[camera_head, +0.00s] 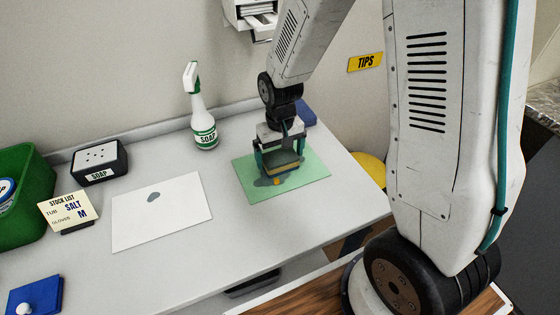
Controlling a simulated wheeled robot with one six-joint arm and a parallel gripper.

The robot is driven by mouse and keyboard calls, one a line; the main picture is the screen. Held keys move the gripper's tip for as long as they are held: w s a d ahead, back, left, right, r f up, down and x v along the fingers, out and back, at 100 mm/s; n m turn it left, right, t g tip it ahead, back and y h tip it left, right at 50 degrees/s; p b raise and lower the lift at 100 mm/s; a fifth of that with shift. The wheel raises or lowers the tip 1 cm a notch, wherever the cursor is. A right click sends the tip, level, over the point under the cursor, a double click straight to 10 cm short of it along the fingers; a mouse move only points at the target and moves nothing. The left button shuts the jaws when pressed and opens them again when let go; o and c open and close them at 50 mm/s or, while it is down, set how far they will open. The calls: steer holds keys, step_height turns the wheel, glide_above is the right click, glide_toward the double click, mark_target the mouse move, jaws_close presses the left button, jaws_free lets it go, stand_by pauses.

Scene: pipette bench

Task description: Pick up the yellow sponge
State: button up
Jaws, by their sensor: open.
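The yellow sponge (284,167), with a dark greenish top and a yellow lower edge, is on or just above the green mat (313,168) on the bench. My gripper (279,160) points down over the sponge. Its jaws are open, with one finger on each side of the sponge. I cannot tell whether the fingers touch it. The gripper hides part of the sponge's top.
A small orange item (277,181) lies on the mat in front of the sponge. A blue object (306,111) is behind my gripper. A soap spray bottle (203,125) stands to the left. A white sheet (180,222) lies left of the mat.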

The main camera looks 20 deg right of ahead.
steer(key=shift+f, duration=0.8)
steer(key=c, duration=0.9)
steer(key=shift+o, duration=0.2)
steer(key=shift+r, duration=0.15)
